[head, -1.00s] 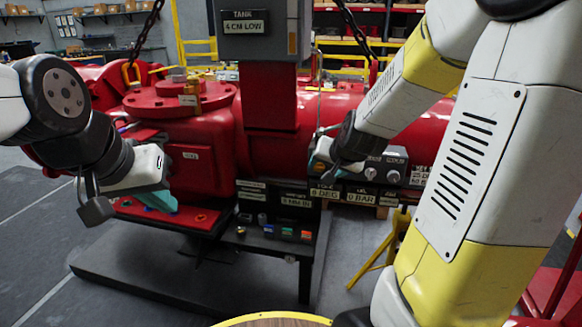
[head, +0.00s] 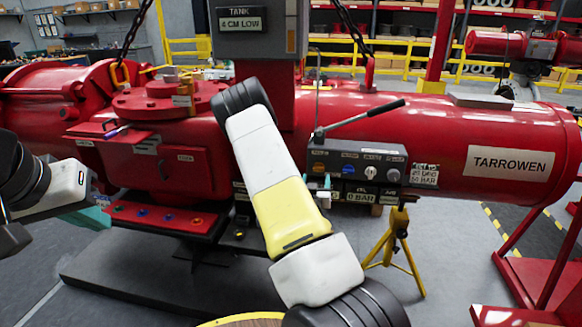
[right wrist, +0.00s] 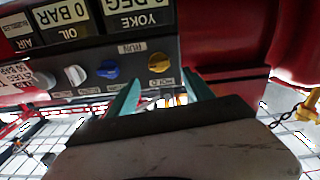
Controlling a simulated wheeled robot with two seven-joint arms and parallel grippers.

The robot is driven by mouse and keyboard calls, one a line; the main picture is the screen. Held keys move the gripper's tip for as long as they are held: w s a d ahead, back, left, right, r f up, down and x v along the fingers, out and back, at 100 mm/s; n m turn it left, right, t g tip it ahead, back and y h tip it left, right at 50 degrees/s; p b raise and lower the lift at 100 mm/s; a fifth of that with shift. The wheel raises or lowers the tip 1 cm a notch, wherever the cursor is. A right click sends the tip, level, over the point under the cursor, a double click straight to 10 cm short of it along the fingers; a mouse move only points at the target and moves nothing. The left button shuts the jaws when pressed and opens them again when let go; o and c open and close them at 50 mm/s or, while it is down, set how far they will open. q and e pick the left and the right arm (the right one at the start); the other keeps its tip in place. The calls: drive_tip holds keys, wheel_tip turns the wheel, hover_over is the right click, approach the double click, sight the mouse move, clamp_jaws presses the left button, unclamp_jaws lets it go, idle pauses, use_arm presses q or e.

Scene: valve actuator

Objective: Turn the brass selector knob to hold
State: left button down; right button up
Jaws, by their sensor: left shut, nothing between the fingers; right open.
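The brass selector knob (right wrist: 159,62) sits on the dark control panel (right wrist: 60,92) in the right wrist view, where the lettering is upside down. A RUN label (right wrist: 131,48) and another small label, partly covered, lie by it; its pointer setting is too small to read. My right gripper (right wrist: 163,86) is open and empty, its teal fingertips spread to either side just below the knob in the picture. My left gripper (head: 88,218) is shut and empty at far left, away from the panel.
A blue knob (right wrist: 108,69) and a white knob (right wrist: 75,75) sit beside the brass one. A lever (head: 365,116) rises above the panel. The red actuator body (head: 440,130) is behind. A yellow stand (head: 398,240) is below.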

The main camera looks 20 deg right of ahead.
sight(318, 169)
drive_tip(key=x, duration=0.7)
drive_tip(key=shift+w+d, duration=0.1)
drive_tip(key=shift+c, duration=0.2)
clamp_jaws()
